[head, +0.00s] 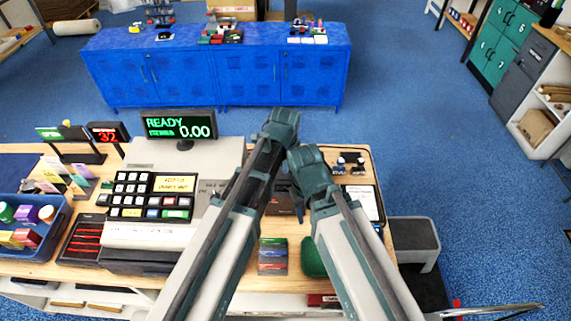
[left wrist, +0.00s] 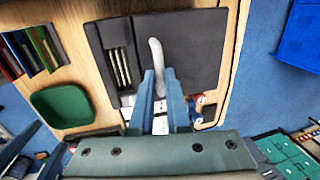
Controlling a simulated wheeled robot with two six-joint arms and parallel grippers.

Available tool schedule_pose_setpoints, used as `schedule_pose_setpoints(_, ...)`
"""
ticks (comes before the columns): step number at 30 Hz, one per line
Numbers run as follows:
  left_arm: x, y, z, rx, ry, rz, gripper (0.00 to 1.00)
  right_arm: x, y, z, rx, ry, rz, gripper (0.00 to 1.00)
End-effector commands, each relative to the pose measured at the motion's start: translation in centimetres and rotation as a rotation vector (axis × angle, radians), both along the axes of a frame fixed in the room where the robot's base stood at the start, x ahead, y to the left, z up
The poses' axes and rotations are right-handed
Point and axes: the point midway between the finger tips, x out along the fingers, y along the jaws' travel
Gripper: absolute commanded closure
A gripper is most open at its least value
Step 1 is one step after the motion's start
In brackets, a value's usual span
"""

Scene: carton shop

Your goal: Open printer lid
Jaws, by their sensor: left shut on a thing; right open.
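The printer (head: 284,200) is a dark box on the wooden counter, mostly hidden behind my arms in the head view. In the left wrist view its dark lid (left wrist: 200,45) shows as a broad panel beside a slotted strip. A pale curved handle-like piece (left wrist: 156,52) stands out from it. My left gripper (left wrist: 161,85) is shut on this pale piece, its fingers on either side. In the head view my left gripper (head: 282,122) is over the printer's far side, fingertips hidden. My right gripper (head: 308,162) is open and empty just beside it; its fingers are hard to make out.
A cash register (head: 150,205) and a blue tray (head: 48,235) of goods stand left. A tablet (head: 363,203) lies right. Blue cabinets (head: 215,70) stand beyond open floor.

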Motion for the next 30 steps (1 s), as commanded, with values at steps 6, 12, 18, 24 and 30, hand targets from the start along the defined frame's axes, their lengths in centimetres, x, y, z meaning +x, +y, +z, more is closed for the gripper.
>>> schedule_pose_setpoints(6,0.0,0.0,0.0,0.0,0.0,0.0,1.0,0.0,0.0,0.0,0.0,0.0,0.0,0.5)
schedule_pose_setpoints(12,0.0,0.0,0.0,0.0,0.0,0.0,1.0,0.0,0.0,0.0,0.0,0.0,0.0,0.5)
schedule_pose_setpoints(18,0.0,0.0,0.0,0.0,0.0,0.0,1.0,0.0,0.0,0.0,0.0,0.0,0.0,0.5)
schedule_pose_setpoints(24,0.3,-0.1,0.3,0.0,0.013,0.0,1.0,0.0,0.0,0.3,0.0,0.0,0.0,0.5)
schedule_pose_setpoints(30,1.8,-0.2,1.5,0.0,0.088,0.002,1.0,0.0,0.0,1.8,0.0,0.0,-0.001,0.5)
